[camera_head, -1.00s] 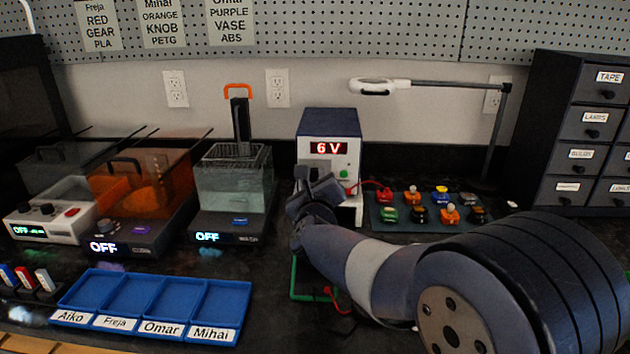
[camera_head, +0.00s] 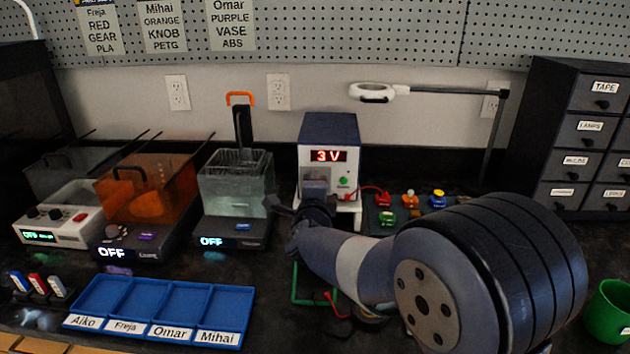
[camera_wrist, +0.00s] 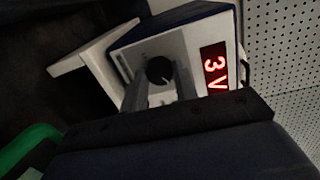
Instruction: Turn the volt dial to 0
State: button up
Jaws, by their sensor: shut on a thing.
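The power supply (camera_head: 329,130) is a white-fronted box with a dark blue top at the back of the bench. Its red display (camera_head: 328,156) reads 3 V, and the same reading shows in the wrist view (camera_wrist: 215,68). The black volt dial (camera_wrist: 159,70) is on its front face; my arm hides it in the head view. My gripper (camera_wrist: 160,88) is shut on the dial, with the grey fingers reaching up to it. In the head view my gripper (camera_head: 315,190) is in front of the supply.
Red leads and a board of colored parts (camera_head: 411,199) lie to the right. A blue sorting tray (camera_head: 240,300) is at the front left, with baths and machines behind it. A green cup (camera_head: 608,312) stands at far right. A magnifier lamp (camera_head: 373,92) hangs behind.

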jog(key=n+h+p, duration=0.1)
jog(key=n+p, duration=0.5)
jog(key=n, duration=0.4)
jog(key=shift+a+n, duration=0.1)
jog(key=shift+n, duration=0.3)
jog(key=shift+f+p, duration=0.1)
jog(key=shift+p, duration=0.25)
jog(key=o, duration=0.7)
jog(key=shift+s, duration=0.1)
jog(key=s, duration=1)
jog(key=shift+s+a+r, duration=0.35)
jog(key=shift+a+r, duration=0.05)
jog(key=shift+w, duration=0.2)
